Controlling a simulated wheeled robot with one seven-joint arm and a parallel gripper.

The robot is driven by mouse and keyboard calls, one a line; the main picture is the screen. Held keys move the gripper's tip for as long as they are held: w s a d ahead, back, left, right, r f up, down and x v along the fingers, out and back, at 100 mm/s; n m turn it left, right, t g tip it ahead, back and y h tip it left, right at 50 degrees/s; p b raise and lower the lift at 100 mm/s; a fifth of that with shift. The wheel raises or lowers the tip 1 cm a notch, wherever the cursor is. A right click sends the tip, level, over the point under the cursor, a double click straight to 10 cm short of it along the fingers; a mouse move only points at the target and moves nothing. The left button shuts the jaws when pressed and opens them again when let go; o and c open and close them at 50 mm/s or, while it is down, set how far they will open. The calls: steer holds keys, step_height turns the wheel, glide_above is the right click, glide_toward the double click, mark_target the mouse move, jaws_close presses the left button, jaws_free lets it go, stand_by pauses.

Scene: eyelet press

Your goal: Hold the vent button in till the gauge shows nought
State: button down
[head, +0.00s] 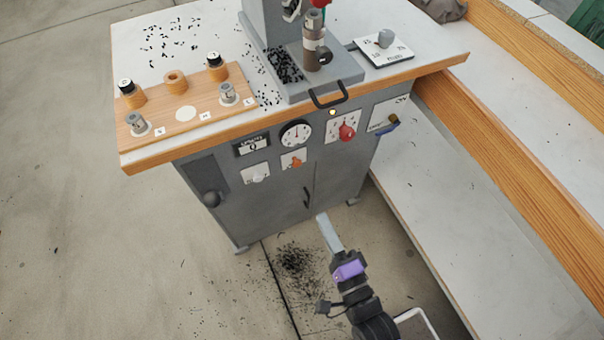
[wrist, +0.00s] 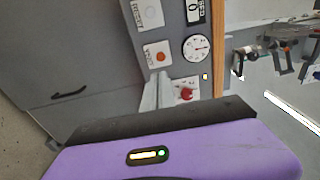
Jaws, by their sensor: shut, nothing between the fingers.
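A round white gauge (head: 296,133) with a black rim sits on the grey press cabinet's front; it also shows in the wrist view (wrist: 197,48). Its needle is too small to read surely. Below it are a round white knob or button (head: 258,178) and an orange one (head: 297,162), each on a white label; the orange one is also in the wrist view (wrist: 158,56). The labels are unreadable, so I cannot tell which is the vent button. My gripper (head: 322,217) is shut and empty, low in front of the cabinet doors, apart from the controls.
A pale bench (head: 440,215) stands close on the right. Open floor lies to the left.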

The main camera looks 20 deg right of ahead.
stand_by(0.3)
glide_toward(297, 165)
steer(key=w, duration=0.5)
steer(key=shift+d, duration=0.15)
steer(key=shift+w, duration=0.95)
